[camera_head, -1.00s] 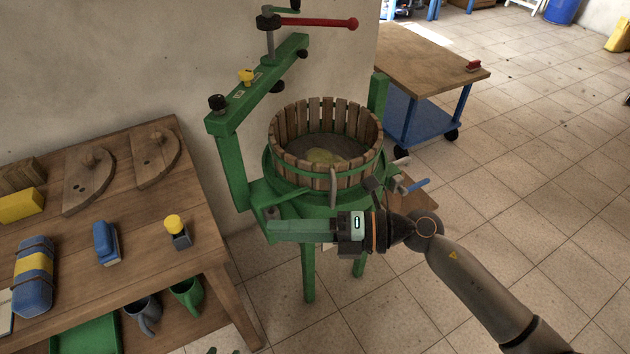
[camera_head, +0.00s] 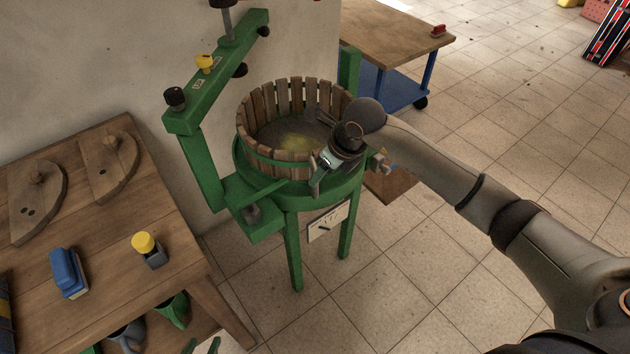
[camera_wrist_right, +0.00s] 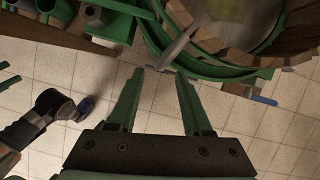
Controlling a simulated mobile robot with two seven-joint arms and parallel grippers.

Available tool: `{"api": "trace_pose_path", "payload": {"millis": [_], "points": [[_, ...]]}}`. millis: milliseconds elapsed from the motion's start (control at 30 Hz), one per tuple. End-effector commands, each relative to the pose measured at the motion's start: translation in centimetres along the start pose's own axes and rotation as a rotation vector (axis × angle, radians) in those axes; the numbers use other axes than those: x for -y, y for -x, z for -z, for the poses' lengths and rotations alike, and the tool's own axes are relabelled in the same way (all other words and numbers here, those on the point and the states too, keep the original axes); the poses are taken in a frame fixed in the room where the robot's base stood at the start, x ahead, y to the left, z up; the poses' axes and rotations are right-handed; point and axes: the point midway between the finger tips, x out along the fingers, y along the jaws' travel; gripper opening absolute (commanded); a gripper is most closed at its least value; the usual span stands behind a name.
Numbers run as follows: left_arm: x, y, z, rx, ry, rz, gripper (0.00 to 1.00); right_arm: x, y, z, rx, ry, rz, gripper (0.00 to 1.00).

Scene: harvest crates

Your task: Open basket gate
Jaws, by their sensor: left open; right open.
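The round wooden slat basket (camera_head: 298,98) stands on the green press (camera_head: 290,198), with a yellowish patch inside. In the right wrist view the basket (camera_wrist_right: 295,58) is at the top right, and a grey handle (camera_wrist_right: 176,48) on its side lies just beyond and between my right fingertips. My right gripper (camera_wrist_right: 160,71) is open and empty, and no grip on the handle shows.
A wooden table (camera_head: 100,250) at left holds two board halves, a blue brush (camera_head: 68,273) and a yellow-topped item (camera_head: 145,248). A wood-topped cart (camera_head: 390,40) stands behind. The tiled floor at right is open.

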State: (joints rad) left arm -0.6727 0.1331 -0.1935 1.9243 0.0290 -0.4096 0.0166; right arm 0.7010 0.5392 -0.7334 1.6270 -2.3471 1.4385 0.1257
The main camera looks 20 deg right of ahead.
Motion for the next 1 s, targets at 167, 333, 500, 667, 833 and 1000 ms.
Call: {"api": "trace_pose_path", "payload": {"millis": [167,333,500,667,833,1000], "points": [[0.0,-0.1,-0.1,0.001,0.000,-0.001,0.50,-0.1,-3.5,0.1,-0.002,0.001,-0.002,0.50],[0.0,-0.2,-0.2,0.003,0.000,-0.001,0.50,-0.1,-5.2,0.0,0.000,0.002,-0.002,0.50],[-0.1,-0.2,-0.1,0.001,0.000,-0.002,0.50,0.0,-5.7,0.0,0.002,0.002,0.000,0.50],[-0.1,-0.1,-0.1,0.000,0.000,-0.003,0.50,0.0,-5.7,0.0,0.002,0.002,-0.001,0.50],[-0.1,-0.1,-0.1,0.000,0.000,-0.003,0.50,-0.1,-5.7,0.0,0.002,0.002,-0.001,0.37],[-0.1,-0.2,-0.1,0.000,0.000,-0.003,0.50,-0.1,-5.7,0.0,0.001,0.001,-0.001,0.18]]}}
